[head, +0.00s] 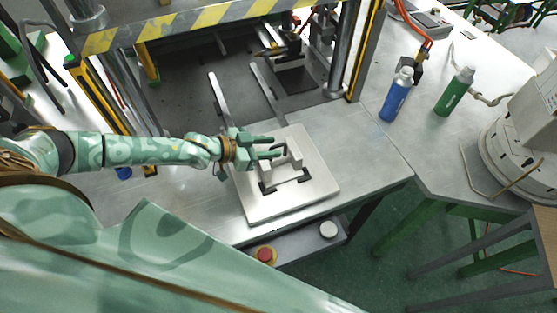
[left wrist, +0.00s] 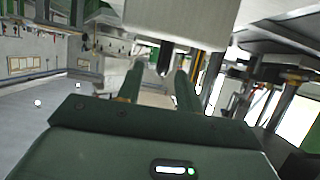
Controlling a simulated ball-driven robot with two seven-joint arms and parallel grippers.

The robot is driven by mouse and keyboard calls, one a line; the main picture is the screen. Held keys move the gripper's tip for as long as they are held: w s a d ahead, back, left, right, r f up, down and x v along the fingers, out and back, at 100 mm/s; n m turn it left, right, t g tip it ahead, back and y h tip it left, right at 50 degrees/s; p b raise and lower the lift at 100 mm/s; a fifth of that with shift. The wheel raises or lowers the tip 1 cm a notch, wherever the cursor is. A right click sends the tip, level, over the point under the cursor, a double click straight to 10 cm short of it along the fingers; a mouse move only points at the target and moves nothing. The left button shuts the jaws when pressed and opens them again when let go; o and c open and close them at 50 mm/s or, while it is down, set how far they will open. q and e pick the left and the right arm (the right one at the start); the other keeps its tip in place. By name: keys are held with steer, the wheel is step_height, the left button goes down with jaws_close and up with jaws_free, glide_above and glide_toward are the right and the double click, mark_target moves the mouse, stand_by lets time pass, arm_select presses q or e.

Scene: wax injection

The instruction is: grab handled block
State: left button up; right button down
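The handled block (head: 318,190), a flat silver plate with raised grey posts and a dark handle, lies on the metal table in front of the press. My left gripper (head: 271,147) is at the block's upper left part, beside the raised handle, with its two green fingers apart. In the left wrist view the fingers (left wrist: 162,85) also stand apart, with a dark narrow piece showing between their tips. Whether the fingers touch the handle I cannot tell. My right gripper is not in view.
The press's striped yellow-black bar (head: 200,22) and a steel column (head: 343,50) stand behind. A blue bottle (head: 396,97) and a green bottle (head: 455,92) stand on the right table. A red button (head: 264,254) is below the table's front edge. The table right of the block is clear.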

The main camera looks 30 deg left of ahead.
mark_target(280, 145)
arm_select(q)
steer(key=x, duration=0.5)
steer(key=shift+w, duration=0.15)
jaws_close()
stand_by(1.1)
steer(key=shift+r, duration=0.1)
